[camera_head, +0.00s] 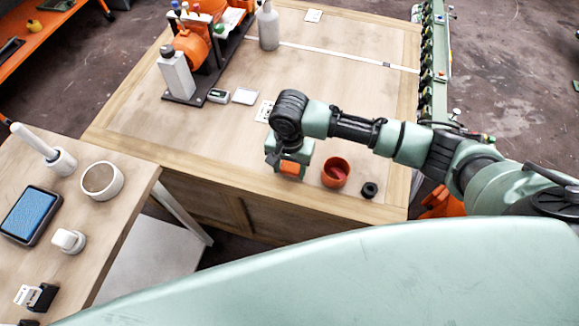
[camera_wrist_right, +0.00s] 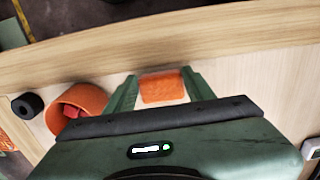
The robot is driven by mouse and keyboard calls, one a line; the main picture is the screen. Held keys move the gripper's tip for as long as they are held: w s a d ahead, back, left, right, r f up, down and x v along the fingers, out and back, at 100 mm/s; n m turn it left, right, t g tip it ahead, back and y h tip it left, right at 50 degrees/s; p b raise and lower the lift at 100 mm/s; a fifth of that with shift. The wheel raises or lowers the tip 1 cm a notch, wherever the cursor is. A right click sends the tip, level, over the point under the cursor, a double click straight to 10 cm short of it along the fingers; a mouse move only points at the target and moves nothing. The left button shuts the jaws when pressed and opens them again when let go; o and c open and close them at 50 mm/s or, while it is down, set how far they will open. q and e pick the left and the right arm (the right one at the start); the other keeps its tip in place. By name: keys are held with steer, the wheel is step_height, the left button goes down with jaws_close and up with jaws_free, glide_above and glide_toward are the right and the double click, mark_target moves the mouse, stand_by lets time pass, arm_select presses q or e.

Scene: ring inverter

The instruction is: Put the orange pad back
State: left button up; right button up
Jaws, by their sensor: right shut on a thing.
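My right gripper (camera_head: 288,174) is over the wooden workbench near its front edge, fingers pointing down. It is shut on the orange pad (camera_head: 290,168), which sits between the two fingers. In the right wrist view the pad (camera_wrist_right: 163,87) shows as a flat orange block with a finger on each side. I cannot tell whether the pad touches the bench top. An orange round cup (camera_head: 335,172) with something red inside stands just right of the gripper; it also shows in the right wrist view (camera_wrist_right: 80,103). My left gripper is not in view.
A small black ring (camera_head: 370,190) lies right of the cup. Behind are a white card (camera_head: 264,111), small boxes and an orange machine (camera_head: 193,45) on a dark base. A side table (camera_head: 120,215) at left holds a tablet and a round container. The bench's middle is clear.

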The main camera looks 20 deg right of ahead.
mark_target(289, 171)
steer(key=o, duration=1.2)
steer(key=shift+f, duration=0.1)
step_height(289, 171, up, 12)
steer(key=shift+r, duration=0.15)
steer(key=shift+s, duration=0.1)
